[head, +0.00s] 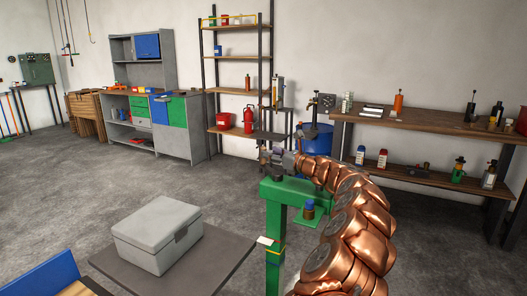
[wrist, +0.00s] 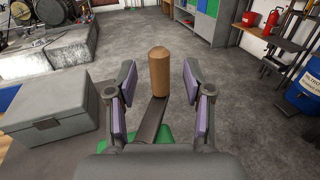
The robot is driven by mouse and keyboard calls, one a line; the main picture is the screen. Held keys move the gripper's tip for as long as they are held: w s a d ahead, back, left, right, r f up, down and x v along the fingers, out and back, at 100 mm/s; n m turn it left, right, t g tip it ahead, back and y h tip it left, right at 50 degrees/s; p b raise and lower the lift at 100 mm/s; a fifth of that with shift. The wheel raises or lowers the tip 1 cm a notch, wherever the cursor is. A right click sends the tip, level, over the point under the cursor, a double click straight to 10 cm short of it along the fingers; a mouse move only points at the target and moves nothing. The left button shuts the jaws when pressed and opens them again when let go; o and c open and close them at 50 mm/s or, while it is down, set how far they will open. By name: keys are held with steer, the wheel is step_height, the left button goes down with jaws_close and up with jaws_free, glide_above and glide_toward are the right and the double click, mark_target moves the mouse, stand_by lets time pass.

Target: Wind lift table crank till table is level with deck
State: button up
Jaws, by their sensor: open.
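The crank's wooden handle (wrist: 158,72) stands upright between my gripper's (wrist: 158,80) two open fingers, with a gap on each side. The dark crank arm (wrist: 150,122) runs from the handle back toward the green post top (wrist: 152,160). In the head view my gripper (head: 272,158) is above the green post (head: 273,215); the crank is hard to make out there. The dark flat lift table (head: 215,262) carries a closed grey box (head: 158,235), left of the post. A white tab (head: 267,241) and a yellow-orange band show on the post. I cannot identify the deck with certainty.
A blue-sided surface (head: 50,278) is at the lower left. A blue drum (head: 318,138) and wooden workbench (head: 430,123) are behind my arm. The middle floor (head: 90,190) is clear.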

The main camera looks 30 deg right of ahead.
mark_target(263, 165)
steer(key=x, duration=0.4)
steer(key=shift+w+a, duration=0.1)
steer(key=shift+w, duration=0.2)
jaws_close()
stand_by(0.5)
steer(key=shift+r, duration=0.1)
